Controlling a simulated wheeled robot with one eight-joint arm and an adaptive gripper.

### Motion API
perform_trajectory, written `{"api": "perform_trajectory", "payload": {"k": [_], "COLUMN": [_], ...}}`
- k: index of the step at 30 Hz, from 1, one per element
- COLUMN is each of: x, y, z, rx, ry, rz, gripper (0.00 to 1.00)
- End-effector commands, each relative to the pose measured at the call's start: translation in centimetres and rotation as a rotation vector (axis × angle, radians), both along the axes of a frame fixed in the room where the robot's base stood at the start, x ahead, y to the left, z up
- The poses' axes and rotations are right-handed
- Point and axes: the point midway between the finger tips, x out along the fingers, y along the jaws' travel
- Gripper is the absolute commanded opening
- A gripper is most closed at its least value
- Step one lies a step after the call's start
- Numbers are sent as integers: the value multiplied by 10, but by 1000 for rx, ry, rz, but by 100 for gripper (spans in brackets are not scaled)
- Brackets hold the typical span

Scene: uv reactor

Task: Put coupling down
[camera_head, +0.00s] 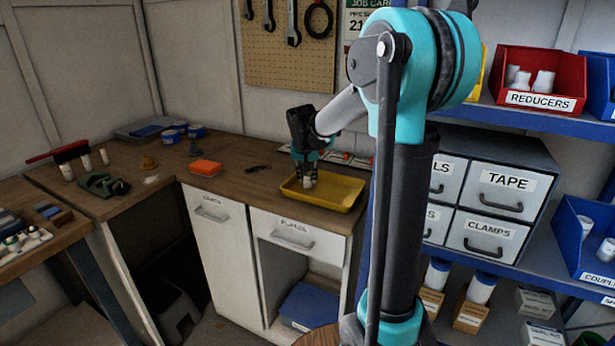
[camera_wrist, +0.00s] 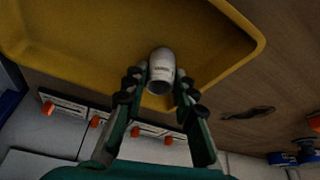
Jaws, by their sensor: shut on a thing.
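The coupling (camera_wrist: 161,66) is a small pale cylinder with a dark mark on its side. It sits between the fingers of my gripper (camera_wrist: 160,85) in the wrist view. My gripper (camera_head: 306,182) is shut on it, pointing down over the yellow tray (camera_head: 340,191) on the wooden bench. The tray floor also shows behind the coupling in the wrist view (camera_wrist: 90,40). I cannot tell whether the coupling touches the tray floor.
An orange block (camera_head: 205,168) lies left of the tray on the bench. Blue cans (camera_head: 171,136) and a green vise-like tool (camera_head: 102,183) stand farther left. A shelf with a red reducers bin (camera_head: 540,80) and grey drawers (camera_head: 488,190) is at right.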

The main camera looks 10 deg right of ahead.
Motion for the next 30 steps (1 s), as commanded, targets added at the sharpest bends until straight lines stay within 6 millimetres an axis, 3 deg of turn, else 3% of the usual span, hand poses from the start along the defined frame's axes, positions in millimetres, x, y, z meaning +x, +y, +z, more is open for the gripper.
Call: {"api": "perform_trajectory", "payload": {"k": [2,3,7,20,30], "x": [0,0,0,-2,-26], "y": [0,0,0,1,9], "z": [-2,-2,-2,6,66], "rx": [0,0,0,0,0], "ry": [0,0,0,0,0], "rz": [0,0,0,0,1], "gripper": [10,30,46,47,47]}}
